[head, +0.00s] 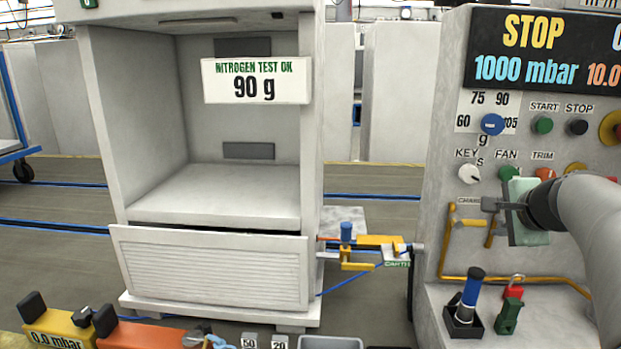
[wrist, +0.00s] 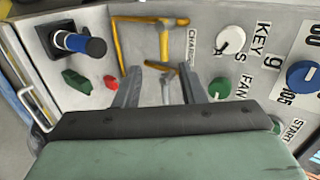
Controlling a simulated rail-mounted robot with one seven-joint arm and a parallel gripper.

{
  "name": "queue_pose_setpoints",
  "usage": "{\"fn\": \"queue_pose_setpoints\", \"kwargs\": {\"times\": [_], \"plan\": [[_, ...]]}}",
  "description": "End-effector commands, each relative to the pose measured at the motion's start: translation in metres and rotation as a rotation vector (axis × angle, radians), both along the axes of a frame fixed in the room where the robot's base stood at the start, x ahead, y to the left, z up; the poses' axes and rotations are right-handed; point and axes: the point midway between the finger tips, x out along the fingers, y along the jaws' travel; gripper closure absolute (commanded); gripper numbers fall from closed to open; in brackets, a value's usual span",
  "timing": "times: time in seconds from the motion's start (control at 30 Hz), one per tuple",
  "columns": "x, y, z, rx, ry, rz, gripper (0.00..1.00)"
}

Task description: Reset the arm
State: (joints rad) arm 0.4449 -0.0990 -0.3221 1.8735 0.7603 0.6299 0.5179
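My gripper (head: 489,204) is in front of the control panel at the right of the head view, by the CHARGE label (head: 467,200). In the wrist view my gripper (wrist: 161,78) has its two grey fingers apart, with a gap between them. Nothing is held. The exact distance from the fingertips to the panel is hard to tell.
The panel has a white key knob (head: 469,174), a green FAN knob (head: 509,173) and a blue dial (head: 492,124). An open cabinet (head: 215,195) stands left.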

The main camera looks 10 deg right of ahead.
Motion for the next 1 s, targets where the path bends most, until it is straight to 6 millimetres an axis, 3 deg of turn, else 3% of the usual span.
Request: {"fn": "queue_pose_setpoints", "kwargs": {"times": [0.13, 0.27, 0.3, 0.4, 0.5, 0.6, 0.7, 0.8, 1.0], "plan": [[0.003, 0.069, -0.006, -0.062, 0.13, 0.218, 0.64], [-0.019, 0.162, -0.026, -0.182, 0.315, 0.553, 0.64], [-0.032, 0.189, -0.032, -0.228, 0.374, 0.669, 0.64], [-0.075, 0.247, -0.048, -0.353, 0.518, 0.963, 0.64], [-0.123, 0.284, -0.06, -0.482, 0.642, 1.232, 0.64], [-0.164, 0.301, -0.069, -0.589, 0.738, 1.442, 0.64], [-0.189, 0.306, -0.075, -0.661, 0.799, 1.572, 0.64], [-0.199, 0.307, -0.079, -0.692, 0.824, 1.625, 0.64], [-0.2, 0.307, -0.082, -0.694, 0.827, 1.628, 0.64]]}}
